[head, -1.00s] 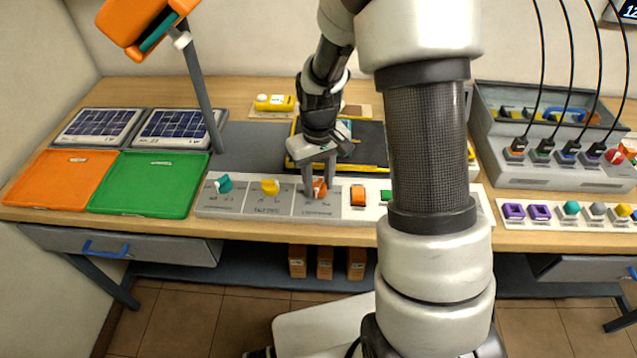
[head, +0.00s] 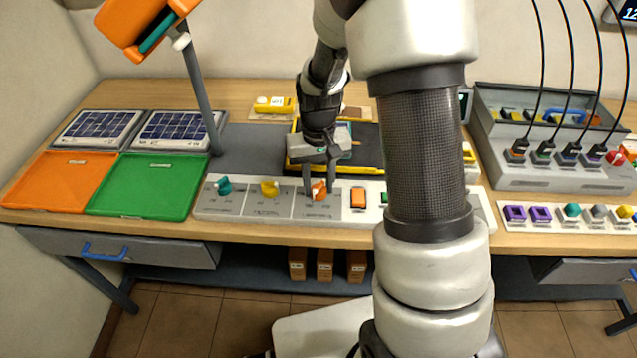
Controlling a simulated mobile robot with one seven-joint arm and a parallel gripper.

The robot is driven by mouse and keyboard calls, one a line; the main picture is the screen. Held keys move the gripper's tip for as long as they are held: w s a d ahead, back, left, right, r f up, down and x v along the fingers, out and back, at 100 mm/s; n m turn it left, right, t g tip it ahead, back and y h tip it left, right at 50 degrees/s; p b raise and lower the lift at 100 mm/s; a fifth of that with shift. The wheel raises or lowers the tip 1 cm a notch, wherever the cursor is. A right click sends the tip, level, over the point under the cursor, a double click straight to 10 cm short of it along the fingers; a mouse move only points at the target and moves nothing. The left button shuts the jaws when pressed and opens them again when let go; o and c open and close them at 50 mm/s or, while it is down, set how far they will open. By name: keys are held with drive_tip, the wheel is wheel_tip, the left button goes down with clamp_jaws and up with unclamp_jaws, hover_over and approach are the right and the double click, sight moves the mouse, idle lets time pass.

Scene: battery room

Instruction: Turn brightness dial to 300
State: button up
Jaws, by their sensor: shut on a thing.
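A light panel with three dials stands along the front of the bench: a teal dial (head: 223,185), a yellow dial (head: 269,189) and an orange dial (head: 319,190). The lettering under them is too small to read, so I cannot tell which one is the brightness dial. My gripper (head: 319,191) points down over the orange dial, with one finger on each side of it, shut on it. The fingers hide part of the dial's sides, and its exact setting is not readable.
An orange rocker switch (head: 358,196) and a green one (head: 387,199) sit right of the dials. The orange tray (head: 45,180) and green tray (head: 143,185) lie left. A lamp post (head: 200,100) rises behind. My arm hides the panel's right part.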

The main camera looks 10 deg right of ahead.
sight(319, 185)
drive_tip(key=o, duration=1.1)
drive_tip(key=shift+c, duration=0.2)
wheel_tip(319, 185, up, 18)
drive_tip(key=p, duration=0.1)
drive_tip(key=shift+f, duration=0.25)
drive_tip(key=s+r+t+p, duration=0.5)
drive_tip(key=s+r, duration=1)
drive_tip(key=s, duration=0.4)
drive_tip(key=shift+n+t+p, duration=0.3)
drive_tip(key=shift+p, duration=0.3)
